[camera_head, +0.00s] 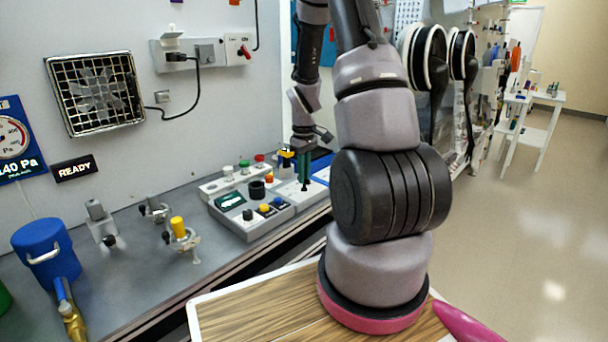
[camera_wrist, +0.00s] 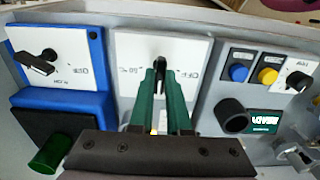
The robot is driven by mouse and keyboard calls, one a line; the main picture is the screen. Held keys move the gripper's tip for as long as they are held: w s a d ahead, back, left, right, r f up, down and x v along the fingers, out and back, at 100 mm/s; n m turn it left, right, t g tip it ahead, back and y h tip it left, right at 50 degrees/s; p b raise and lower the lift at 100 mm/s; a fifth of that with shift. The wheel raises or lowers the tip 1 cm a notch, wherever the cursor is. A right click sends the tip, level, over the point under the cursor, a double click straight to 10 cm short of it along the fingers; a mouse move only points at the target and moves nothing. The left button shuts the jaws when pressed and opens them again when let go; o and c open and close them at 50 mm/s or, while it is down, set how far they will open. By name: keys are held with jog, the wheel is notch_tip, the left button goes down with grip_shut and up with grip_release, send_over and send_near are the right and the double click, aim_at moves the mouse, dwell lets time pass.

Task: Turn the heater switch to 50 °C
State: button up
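The heater switch (camera_wrist: 158,45) is a dark knob on a white panel (camera_wrist: 128,50) in the middle of the wrist view. The panel has an upside-down "50 °C" mark left of the knob and "OFF" right of it. My gripper (camera_wrist: 160,72) has two green fingers, close together, with their tips at the knob and a narrow gap between them. The fingers hide part of the knob, so its pointing direction and any contact are unclear. In the head view my gripper (camera_head: 304,178) points down over the grey-white heater box (camera_head: 293,193).
A blue-framed box with another black knob (camera_wrist: 38,65) stands close on the left in the wrist view. On the right are blue (camera_wrist: 238,72) and yellow (camera_wrist: 268,76) buttons, a black cup-like ring (camera_wrist: 232,114) and a small knob. A green cylinder (camera_wrist: 50,152) stands lower left.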

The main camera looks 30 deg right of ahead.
grip_shut()
jog(key=m, duration=0.3)
jog(key=shift+m, duration=2.1)
jog(key=o, duration=0.7)
grip_release()
notch_tip(320, 180, up, 11)
jog(key=shift+f, duration=0.1)
